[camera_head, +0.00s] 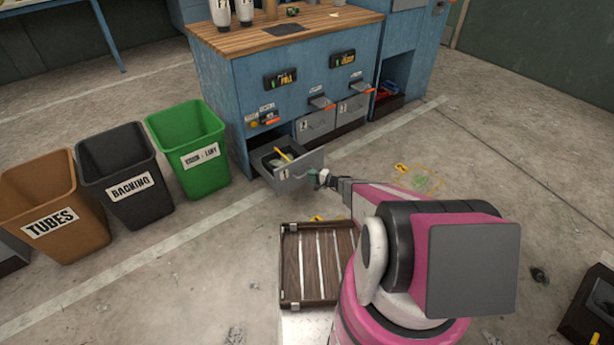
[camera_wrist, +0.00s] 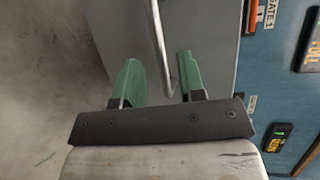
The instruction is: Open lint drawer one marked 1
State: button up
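The leftmost lower drawer (camera_head: 300,174) of the blue cabinet stands open, pulled out toward me. A yellow stick-like thing and some pale stuff lie in it. A small white label shows on its front, too small to read surely. My gripper (camera_head: 322,179) is at the drawer's front. In the wrist view, my gripper's green fingers (camera_wrist: 160,82) are apart, one on each side of the metal bar handle (camera_wrist: 159,45). The handle lies nearer the right finger, with a clear gap to the left one. The grey drawer front (camera_wrist: 205,35) is behind it.
Two more grey drawers (camera_head: 315,124) to the right are shut. Brown (camera_head: 50,205), black (camera_head: 125,180) and green (camera_head: 187,148) bins stand left of the open drawer. Floor to the right is mostly clear.

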jog(key=v, duration=0.7)
jog(key=shift+d, duration=0.15)
jog(key=s+a+r+n+g+h, duration=0.2)
jog(key=s+r+n+g, duration=0.15)
jog(key=s+r, duration=0.35)
jog(key=s+a+r+n+g+h, duration=0.2)
jog(key=s+r+g, duration=0.25)
jog(key=r, duration=0.55)
jog(key=s+d+r+n+h, duration=0.1)
jog(key=s+d+r+h, duration=0.3)
jog(key=s+r, duration=0.2)
jog(key=s+d+r+n+h, duration=0.1)
jog(key=s+d+r+h, duration=0.3)
jog(key=s+r, duration=0.3)
notch_tip(320, 180, up, 3)
jog(key=shift+s+r+g+h, duration=0.1)
jog(key=shift+s+g+h, duration=0.1)
jog(key=shift+g+h, duration=0.35)
